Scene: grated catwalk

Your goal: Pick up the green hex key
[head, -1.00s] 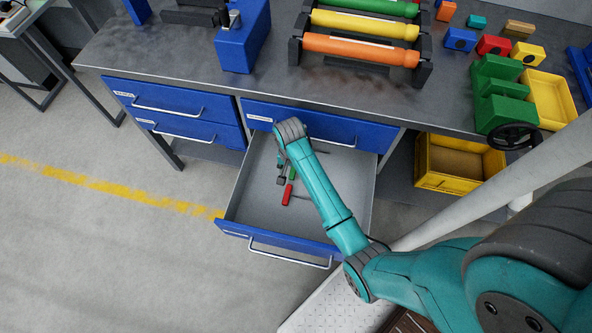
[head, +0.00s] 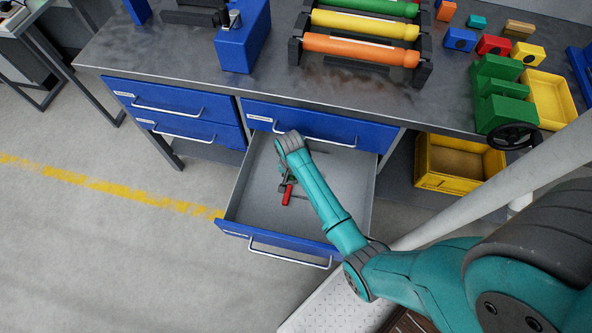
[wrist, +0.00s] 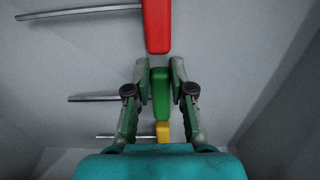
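The green hex key (wrist: 161,94) lies in the open drawer (head: 346,172); its thin metal shaft runs left in the wrist view. My gripper (wrist: 159,68) is down at the key, with one finger on each side of the green handle. The fingers are apart, and narrow gaps seem to show beside the handle; contact is hard to judge. In the head view my arm largely hides the gripper and the green handle.
A red-handled hex key (wrist: 157,26) lies just beyond the fingertips, also seen in the head view (head: 287,195). A yellow-handled key (wrist: 163,132) lies on the near side, between the fingers' bases. The drawer walls enclose them. The workbench top (head: 270,92) overhangs the drawer's back.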

